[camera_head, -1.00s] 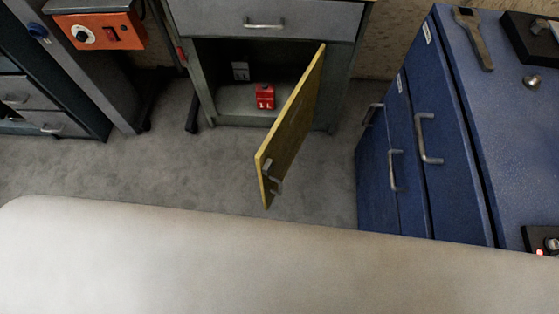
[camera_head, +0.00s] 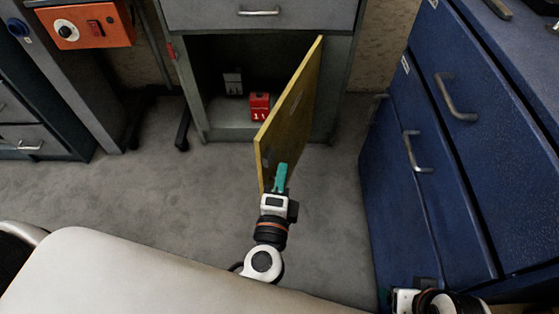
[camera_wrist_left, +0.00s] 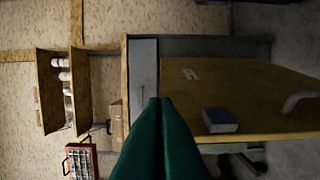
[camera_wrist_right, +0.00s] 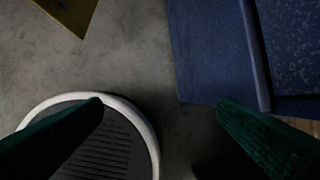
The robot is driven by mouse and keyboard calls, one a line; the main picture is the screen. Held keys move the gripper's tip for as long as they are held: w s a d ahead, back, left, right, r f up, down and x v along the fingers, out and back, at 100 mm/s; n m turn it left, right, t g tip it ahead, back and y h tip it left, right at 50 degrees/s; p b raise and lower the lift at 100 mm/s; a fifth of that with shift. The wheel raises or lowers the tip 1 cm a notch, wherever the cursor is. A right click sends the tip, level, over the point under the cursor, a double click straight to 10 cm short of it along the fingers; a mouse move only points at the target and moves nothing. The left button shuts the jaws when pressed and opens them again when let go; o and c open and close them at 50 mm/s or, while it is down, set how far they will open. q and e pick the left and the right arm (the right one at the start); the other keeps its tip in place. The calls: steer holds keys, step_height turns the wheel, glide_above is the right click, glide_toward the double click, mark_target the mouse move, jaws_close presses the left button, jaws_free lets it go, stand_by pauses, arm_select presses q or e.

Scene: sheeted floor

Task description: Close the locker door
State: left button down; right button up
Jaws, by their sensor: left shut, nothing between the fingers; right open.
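The locker (camera_head: 345,60) stands at the back with its yellow door (camera_head: 295,110) swung open toward me, hinged at the right. The shut fingers (camera_wrist_left: 158,105) fill the lower middle of the left wrist view. My right gripper (camera_wrist_right: 160,105) is open and empty, low beside the blue cabinet; a yellow corner (camera_wrist_right: 72,12) shows ahead.
The blue cabinet (camera_head: 445,150) with metal handles stands close on the right. An orange control box (camera_head: 85,27) hangs at the upper left. Grey floor (camera_head: 160,185) is clear left of the door and in a narrower strip between door and cabinet.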

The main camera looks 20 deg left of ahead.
mark_target(271, 137)
arm_select(q)
steer(key=shift+w+a+p, duration=0.35)
steer(key=shift+w+a, duration=0.55)
steer(key=shift+w, duration=0.7)
steer(key=shift+w+a+p, duration=0.3)
steer(key=shift+w+a, duration=0.55)
steer(key=shift+w, duration=0.8)
steer(key=shift+w+a+p, duration=0.35)
steer(key=shift+w+a, duration=0.55)
steer(key=shift+w, duration=0.7)
arm_select(e)
steer(key=shift+w+x, duration=0.2)
steer(key=shift+x, duration=1.2)
arm_select(q)
steer(key=shift+a, duration=0.1)
arm_select(e)
steer(key=shift+a+r, duration=0.1)
